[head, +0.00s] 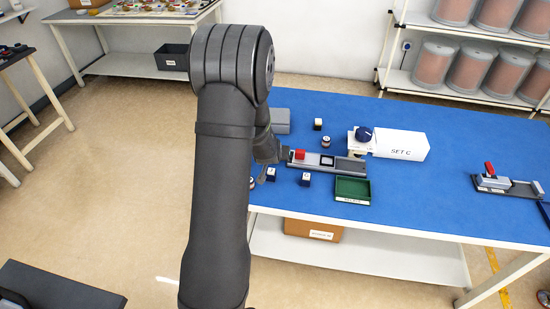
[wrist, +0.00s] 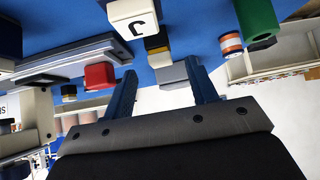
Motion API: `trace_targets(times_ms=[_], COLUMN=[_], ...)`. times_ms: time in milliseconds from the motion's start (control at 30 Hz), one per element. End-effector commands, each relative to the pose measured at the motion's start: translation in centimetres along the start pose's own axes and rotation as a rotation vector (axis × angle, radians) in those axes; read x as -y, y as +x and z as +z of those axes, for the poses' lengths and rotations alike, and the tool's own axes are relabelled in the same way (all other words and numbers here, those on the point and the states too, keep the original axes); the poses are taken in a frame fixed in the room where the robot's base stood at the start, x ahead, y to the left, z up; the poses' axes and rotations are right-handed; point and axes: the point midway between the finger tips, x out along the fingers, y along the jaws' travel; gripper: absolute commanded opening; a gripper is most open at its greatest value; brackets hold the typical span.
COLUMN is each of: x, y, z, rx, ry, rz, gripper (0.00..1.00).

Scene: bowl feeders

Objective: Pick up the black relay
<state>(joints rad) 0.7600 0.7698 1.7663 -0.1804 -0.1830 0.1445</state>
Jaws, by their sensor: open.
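My gripper (wrist: 162,67) is open in the wrist view, its two blue fingers apart with nothing held between them. In the head view my arm largely hides it, at the left side of the blue table. Small dark blocks with pale tops stand near it: one dark block (head: 271,175) close by, another dark block (head: 305,180) to its right. A pale-topped block (head: 318,124) stands farther back. I cannot tell for sure which is the black relay. In the wrist view a white-faced block (wrist: 132,18) with a dark mark is large beyond the fingers.
A grey fixture (head: 345,168) with a red block (head: 300,155) lies right of my gripper. A green tray (head: 352,189) is in front of it.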

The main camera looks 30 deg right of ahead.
Motion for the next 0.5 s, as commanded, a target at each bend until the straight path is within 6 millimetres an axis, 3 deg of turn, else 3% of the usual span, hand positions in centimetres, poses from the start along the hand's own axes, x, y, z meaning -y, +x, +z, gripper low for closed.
trace_targets(times_ms=[500], x=[0.1], y=[5.0], z=[0.6], rx=[0.001], ry=[0.0], rz=[0.0], gripper=[0.53])
